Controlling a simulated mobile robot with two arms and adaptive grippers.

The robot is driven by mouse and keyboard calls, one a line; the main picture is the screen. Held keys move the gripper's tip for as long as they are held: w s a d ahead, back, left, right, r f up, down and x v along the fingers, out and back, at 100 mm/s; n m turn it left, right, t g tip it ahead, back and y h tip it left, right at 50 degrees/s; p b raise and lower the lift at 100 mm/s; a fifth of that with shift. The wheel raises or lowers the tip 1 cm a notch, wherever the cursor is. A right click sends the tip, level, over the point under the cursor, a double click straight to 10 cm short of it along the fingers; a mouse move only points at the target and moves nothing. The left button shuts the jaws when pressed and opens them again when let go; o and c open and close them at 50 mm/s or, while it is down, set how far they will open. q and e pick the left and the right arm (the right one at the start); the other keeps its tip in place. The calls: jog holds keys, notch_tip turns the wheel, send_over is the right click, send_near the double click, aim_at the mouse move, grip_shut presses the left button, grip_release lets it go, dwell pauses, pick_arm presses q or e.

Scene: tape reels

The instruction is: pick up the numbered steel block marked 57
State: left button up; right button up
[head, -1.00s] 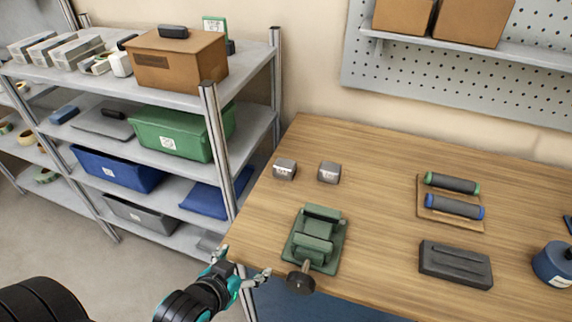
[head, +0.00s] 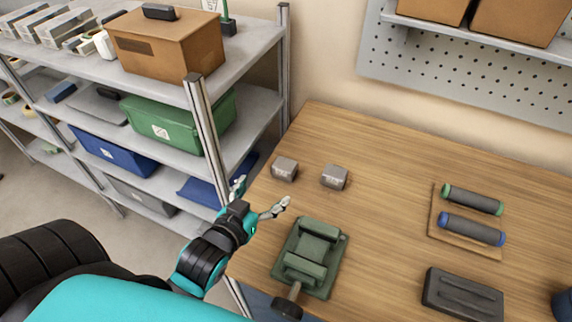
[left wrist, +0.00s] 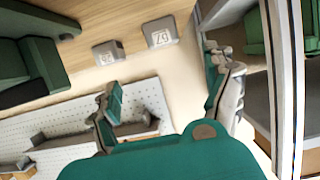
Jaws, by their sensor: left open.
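Two small grey steel blocks lie apart on the wooden table. The left block (head: 285,168) is nearer the shelf; the right block (head: 334,177) is beside it. In the left wrist view, the block nearer the shelf (left wrist: 160,32) and the other block (left wrist: 108,53) carry upside-down numbers. I cannot read for certain which is 57. My left gripper (head: 262,197) is open and empty at the table's left edge, short of both blocks. Its spread fingers (left wrist: 165,78) also show in the left wrist view, with neither block between them. My right gripper is out of view.
A green vise-like fixture (head: 310,258) stands just right of my left gripper. A metal shelf post (head: 206,140) rises close to its left. Two rollers (head: 472,200) on a board and a dark block (head: 462,294) lie at right. The table's middle is clear.

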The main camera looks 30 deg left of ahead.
pick_arm(q)
send_near(284, 165)
jog(key=x, duration=0.2)
jog(key=p+x, duration=0.1)
jog(key=shift+w+d+f, duration=0.15)
jog(key=shift+w+d, duration=0.15)
jog(key=shift+w, duration=0.1)
jog(key=shift+w+f, duration=0.1)
jog(key=shift+w, duration=0.35)
jog(key=p+x, duration=0.1)
jog(key=x, duration=0.3)
jog(key=shift+w+a+p, duration=0.15)
jog(key=shift+a+p, duration=0.2)
jog(key=shift+a, duration=0.1)
jog(key=shift+w+f, duration=0.2)
jog(key=shift+s, duration=0.1)
jog(key=c, duration=1.5)
jog(key=shift+r, duration=0.15)
jog(key=shift+c, duration=0.3)
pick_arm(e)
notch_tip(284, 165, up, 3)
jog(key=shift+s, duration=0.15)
